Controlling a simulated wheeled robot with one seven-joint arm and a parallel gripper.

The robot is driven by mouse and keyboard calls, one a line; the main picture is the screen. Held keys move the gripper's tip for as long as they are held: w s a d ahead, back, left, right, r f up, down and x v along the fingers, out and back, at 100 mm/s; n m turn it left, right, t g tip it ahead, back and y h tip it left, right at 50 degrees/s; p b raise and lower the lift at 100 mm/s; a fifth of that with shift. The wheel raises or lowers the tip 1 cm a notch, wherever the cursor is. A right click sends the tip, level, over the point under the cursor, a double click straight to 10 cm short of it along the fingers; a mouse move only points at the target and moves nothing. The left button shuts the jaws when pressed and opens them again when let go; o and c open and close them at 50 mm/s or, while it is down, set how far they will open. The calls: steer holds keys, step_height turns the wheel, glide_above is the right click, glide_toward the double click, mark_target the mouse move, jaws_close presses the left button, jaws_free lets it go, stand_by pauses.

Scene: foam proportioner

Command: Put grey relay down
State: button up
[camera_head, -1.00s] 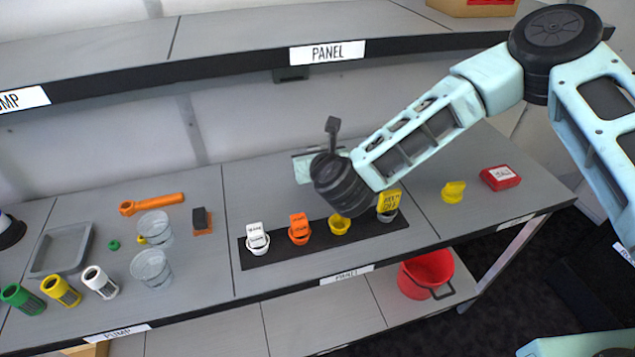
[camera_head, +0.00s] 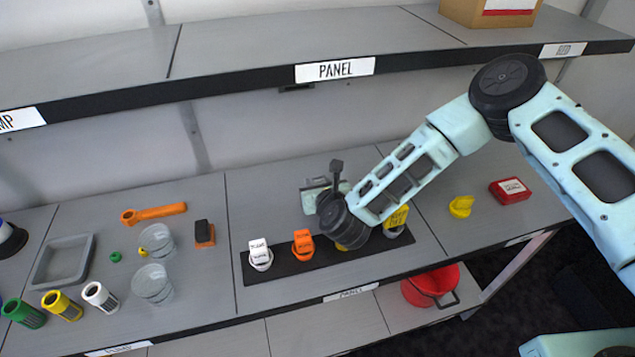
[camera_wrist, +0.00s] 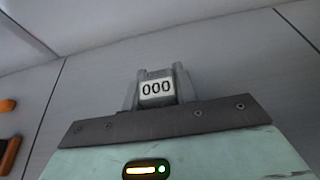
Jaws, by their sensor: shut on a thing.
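My gripper (camera_wrist: 157,78) is shut on a small grey block, the grey relay (camera_wrist: 157,92), with a white label reading "000". The relay sits between the two grey fingers in the wrist view. In the head view my gripper (camera_head: 316,190) is above the panel table, behind the dark strip, and the relay is hidden there. I cannot tell whether the relay touches the table.
The dark strip (camera_head: 279,267) holds a white piece (camera_head: 260,254), an orange piece (camera_head: 303,246) and yellow ones, partly covered by my wrist. A yellow piece (camera_head: 461,206) and a red box (camera_head: 510,190) stand right. An upper shelf (camera_head: 270,40) overhangs the back.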

steer(key=shift+f, duration=0.25)
steer(key=shift+f, duration=0.1)
steer(key=shift+f+b, duration=0.15)
steer(key=shift+b, duration=0.15)
steer(key=o, duration=1)
steer(key=shift+c, duration=0.2)
steer(key=shift+r, duration=0.25)
steer(key=shift+s+r, duration=0.1)
steer(key=b+v, duration=0.2)
steer(key=v, duration=0.8)
steer(key=shift+s, duration=0.3)
steer(key=shift+s+d+r, duration=0.25)
steer(key=shift+s+r, duration=0.05)
steer(key=shift+s, duration=0.25)
